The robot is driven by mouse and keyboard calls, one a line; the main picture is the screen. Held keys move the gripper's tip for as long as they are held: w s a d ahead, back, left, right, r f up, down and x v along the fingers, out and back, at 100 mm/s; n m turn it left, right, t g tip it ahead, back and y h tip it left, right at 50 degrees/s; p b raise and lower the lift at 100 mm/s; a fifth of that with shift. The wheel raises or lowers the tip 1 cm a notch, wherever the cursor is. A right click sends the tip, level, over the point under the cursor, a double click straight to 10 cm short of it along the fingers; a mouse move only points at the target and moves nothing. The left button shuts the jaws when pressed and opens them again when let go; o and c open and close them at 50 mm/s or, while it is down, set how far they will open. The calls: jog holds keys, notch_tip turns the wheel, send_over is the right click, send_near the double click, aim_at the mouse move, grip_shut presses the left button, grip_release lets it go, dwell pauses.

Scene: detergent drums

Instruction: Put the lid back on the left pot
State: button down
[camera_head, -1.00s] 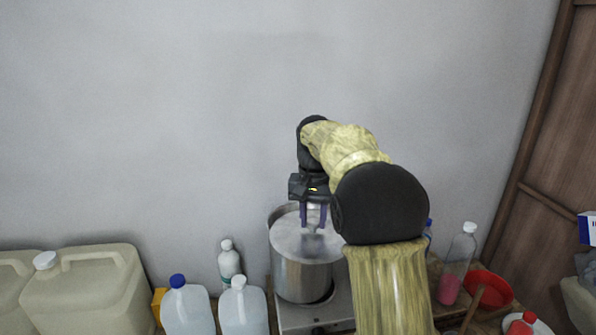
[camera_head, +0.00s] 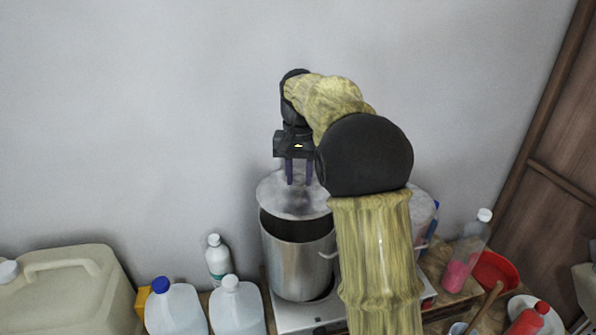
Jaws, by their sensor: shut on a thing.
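My gripper (camera_head: 299,172) points down, with its purple fingers shut on the lid (camera_head: 297,203) near its middle. The fingers partly hide where they grip it; no separate knob can be made out. The lid is a round grey metal disc, held over the back of the left pot (camera_head: 297,265). The pot is a tall steel cylinder with a side handle. Its dark inside shows below the lid's front edge, so the pot is open at the front. Whether the lid's back edge touches the rim is unclear. A second pot (camera_head: 424,210) is mostly hidden behind my arm.
The pot stands on a pale stove (camera_head: 300,318). A white bottle (camera_head: 217,259) and two jugs, one blue-capped (camera_head: 175,309) and one white-capped (camera_head: 237,307), stand left of it. A pink-filled bottle (camera_head: 467,252) and a red bowl (camera_head: 494,272) are at right. The wall is close behind.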

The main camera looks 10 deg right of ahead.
aim_at(299, 189)
jog(key=shift+s, duration=0.15)
jog(key=shift+f, duration=2.05)
notch_tip(299, 189, down, 2)
jog(key=shift+b, duration=0.7)
jog(key=shift+f, duration=0.15)
jog(key=shift+w, duration=0.25)
jog(key=shift+s+a, duration=0.1)
jog(key=shift+s, duration=0.1)
